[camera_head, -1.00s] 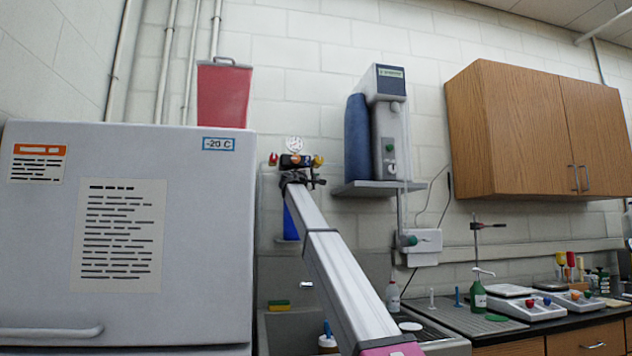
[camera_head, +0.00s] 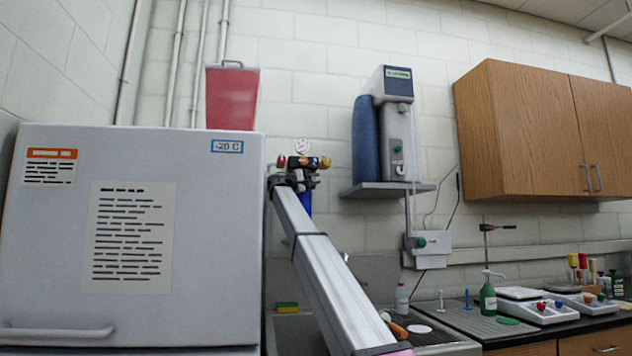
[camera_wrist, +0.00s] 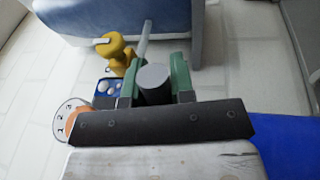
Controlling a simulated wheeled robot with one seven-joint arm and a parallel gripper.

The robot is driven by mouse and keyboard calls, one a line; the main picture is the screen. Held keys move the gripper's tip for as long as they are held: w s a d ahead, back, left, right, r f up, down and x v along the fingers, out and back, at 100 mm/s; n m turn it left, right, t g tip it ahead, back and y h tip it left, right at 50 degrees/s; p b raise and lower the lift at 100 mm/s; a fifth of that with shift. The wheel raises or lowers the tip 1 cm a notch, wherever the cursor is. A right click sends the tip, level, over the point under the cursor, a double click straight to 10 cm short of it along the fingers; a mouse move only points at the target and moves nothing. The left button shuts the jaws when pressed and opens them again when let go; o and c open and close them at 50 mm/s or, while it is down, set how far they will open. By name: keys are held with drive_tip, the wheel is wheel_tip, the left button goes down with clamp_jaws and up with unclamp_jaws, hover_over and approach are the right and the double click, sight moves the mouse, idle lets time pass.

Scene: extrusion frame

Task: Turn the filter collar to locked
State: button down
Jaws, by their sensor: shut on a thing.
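My gripper (camera_wrist: 153,85) has its green fingers closed on either side of a grey round piece (camera_wrist: 153,76) with a grey bar running up from it. It appears to be part of the filter collar; no lock mark is readable. In the head view my gripper (camera_head: 300,180) is at the wall fittings (camera_head: 305,162), in front of the white wall, partly hidden by my arm. The blue filter bowl (camera_head: 305,203) hangs below the fittings, largely behind my arm.
A gauge (camera_head: 303,146) tops the fittings, with red and yellow knobs beside it. A grey freezer (camera_head: 60,255) stands close at left with a red bin (camera_head: 232,97) on it. A shelf (camera_head: 385,189) with a dispenser is at right. A sink (camera_head: 300,330) lies below.

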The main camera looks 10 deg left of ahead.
drive_tip(key=c, duration=1)
unclamp_jaws()
drive_tip(key=shift+o, duration=0.2)
